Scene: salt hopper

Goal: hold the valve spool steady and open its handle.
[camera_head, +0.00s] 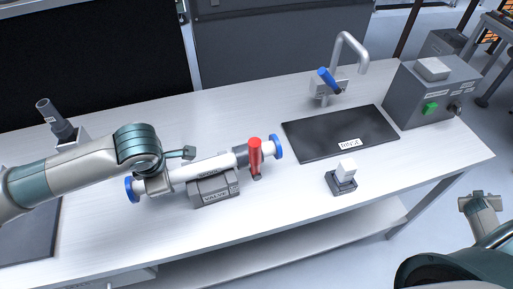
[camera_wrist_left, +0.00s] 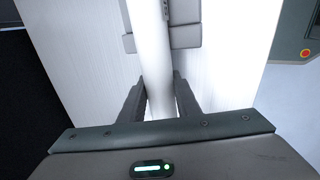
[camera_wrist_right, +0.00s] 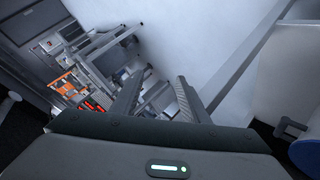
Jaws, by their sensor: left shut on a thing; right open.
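The valve spool (camera_head: 205,170) is a white pipe with blue end caps, lying across a grey block labelled VALVE (camera_head: 215,191) on the table. A red handle (camera_head: 255,155) stands up on the right part of the spool. My left gripper (camera_head: 158,183) is shut around the spool's pipe near its left blue end. In the left wrist view the white pipe (camera_wrist_left: 152,50) runs between the fingers. My right gripper (camera_head: 482,200) is open and empty, off the table's right side, far from the handle. In the right wrist view its fingers (camera_wrist_right: 158,98) are apart with nothing between them.
A black mat labelled RINSE (camera_head: 340,130) lies right of the spool, with a faucet with a blue lever (camera_head: 328,80) behind it. A small white block on a dark base (camera_head: 343,182) stands in front. A grey control box (camera_head: 432,95) stands at the right end. The front right tabletop is clear.

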